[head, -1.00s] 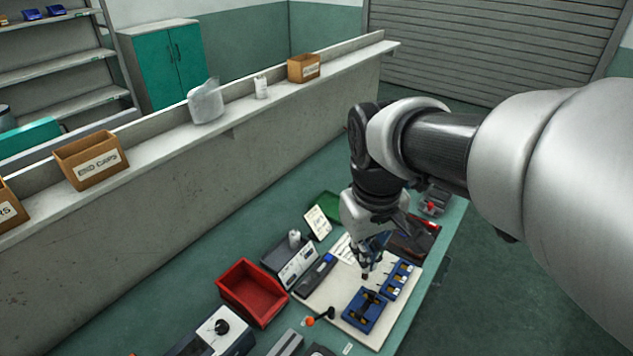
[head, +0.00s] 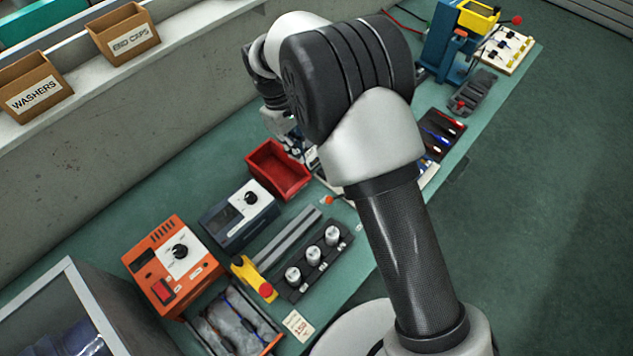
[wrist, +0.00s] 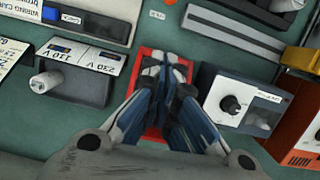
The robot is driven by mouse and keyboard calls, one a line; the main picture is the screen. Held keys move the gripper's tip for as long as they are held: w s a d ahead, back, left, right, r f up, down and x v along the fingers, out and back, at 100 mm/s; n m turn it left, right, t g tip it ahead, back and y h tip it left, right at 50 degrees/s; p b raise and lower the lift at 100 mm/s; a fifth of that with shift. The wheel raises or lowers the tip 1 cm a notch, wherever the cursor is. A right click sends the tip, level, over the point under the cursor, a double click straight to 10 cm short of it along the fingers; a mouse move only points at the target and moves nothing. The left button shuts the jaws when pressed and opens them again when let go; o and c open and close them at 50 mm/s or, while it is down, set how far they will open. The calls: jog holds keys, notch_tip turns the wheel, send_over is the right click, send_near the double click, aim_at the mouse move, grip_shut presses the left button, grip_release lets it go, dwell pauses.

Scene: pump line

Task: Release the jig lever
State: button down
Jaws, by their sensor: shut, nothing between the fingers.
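An orange-red knob (head: 328,199) shows beside my arm in the head view; it looks like a lever's end, but I cannot tell surely that it is the jig lever. A bit of orange (wrist: 171,2) is cut off at the wrist view's top edge. The jig's pale board (wrist: 105,14) shows at the upper left there, and my arm hides most of the jig in the head view. My gripper (wrist: 163,68) is shut and empty, pointing down over the red bin (head: 278,170), apart from the knob.
A dark blue control box (head: 239,216), an orange box (head: 172,268) and a black block with several metal knobs (head: 314,262) stand close by. A grey box marked 230 V (wrist: 85,70) is left of my gripper. A press (head: 450,42) stands at the bench's far end.

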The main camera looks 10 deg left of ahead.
jog(key=b+x, duration=0.1)
jog(key=x, duration=0.4)
jog(key=b+x, duration=0.2)
jog(key=x, duration=0.3)
jog(key=shift+s+d+f, duration=0.1)
jog(key=shift+d+f, duration=0.15)
jog(key=shift+s+d+b, duration=0.25)
jog(key=shift+d, duration=0.25)
jog(key=shift+s+d+b, duration=0.25)
jog(key=shift+s+d, duration=0.05)
jog(key=shift+d, duration=0.2)
jog(key=shift+s+d+f, duration=0.1)
jog(key=shift+s+d, duration=0.15)
jog(key=shift+d, duration=0.3)
